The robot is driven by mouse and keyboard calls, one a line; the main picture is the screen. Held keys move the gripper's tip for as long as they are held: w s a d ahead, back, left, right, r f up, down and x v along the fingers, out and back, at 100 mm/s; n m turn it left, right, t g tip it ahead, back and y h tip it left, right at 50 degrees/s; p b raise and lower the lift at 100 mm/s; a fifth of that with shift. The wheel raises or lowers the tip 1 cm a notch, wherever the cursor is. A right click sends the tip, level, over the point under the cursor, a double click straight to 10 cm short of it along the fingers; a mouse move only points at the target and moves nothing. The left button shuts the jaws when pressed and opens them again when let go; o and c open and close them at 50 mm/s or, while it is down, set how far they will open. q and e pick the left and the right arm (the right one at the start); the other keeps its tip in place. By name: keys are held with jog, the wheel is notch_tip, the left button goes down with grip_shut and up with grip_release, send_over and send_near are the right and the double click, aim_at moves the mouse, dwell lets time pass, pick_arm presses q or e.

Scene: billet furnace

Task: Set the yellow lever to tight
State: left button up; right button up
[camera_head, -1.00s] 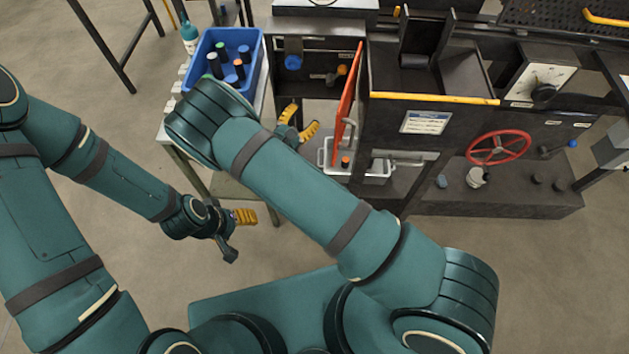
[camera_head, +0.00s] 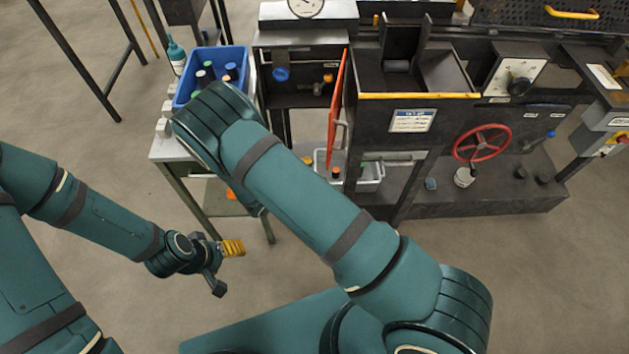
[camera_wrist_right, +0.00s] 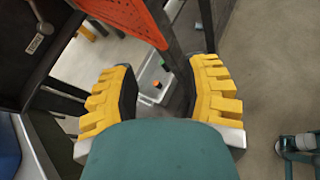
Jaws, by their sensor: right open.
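A small lever with an orange-yellow knob (camera_head: 328,79) sits on the dark front panel, right of a blue knob (camera_head: 281,74). It is the likeliest yellow lever; its label is too small to read. My right gripper is almost wholly hidden behind my right forearm in the head view. In the right wrist view my right gripper (camera_wrist_right: 165,75) is open, its yellow fingers apart with nothing gripped. The lever cannot be made out there. My left gripper (camera_head: 232,248) is low at the left over the floor, away from the panel; its opening is unclear.
An orange door (camera_head: 338,105) stands open right of the lever; it also shows in the wrist view (camera_wrist_right: 125,18). A grey bin (camera_head: 369,180) is below. A blue crate (camera_head: 184,94) with bottles stands left. A red handwheel (camera_head: 481,143) is at right.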

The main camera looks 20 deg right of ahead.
jog(key=shift+s+f+g, duration=0.3)
jog(key=shift+s+f, duration=0.15)
jog(key=shift+s, duration=0.15)
jog(key=s+a+f+m+g+y, duration=0.25)
jog(key=s+m+g+y, duration=0.2)
jog(key=s, duration=0.35)
jog(key=s+a+f+m+g+y, duration=0.2)
jog(key=s+f+m+g+y, duration=0.3)
jog(key=s, duration=0.4)
jog(key=w+a+r+m+t+y, duration=0.3)
jog(key=r+m+t+y, duration=0.4)
jog(key=m, duration=0.4)
jog(key=shift+w+a+r, duration=0.3)
jog(key=shift+w+a, duration=0.1)
jog(key=shift+m, duration=0.25)
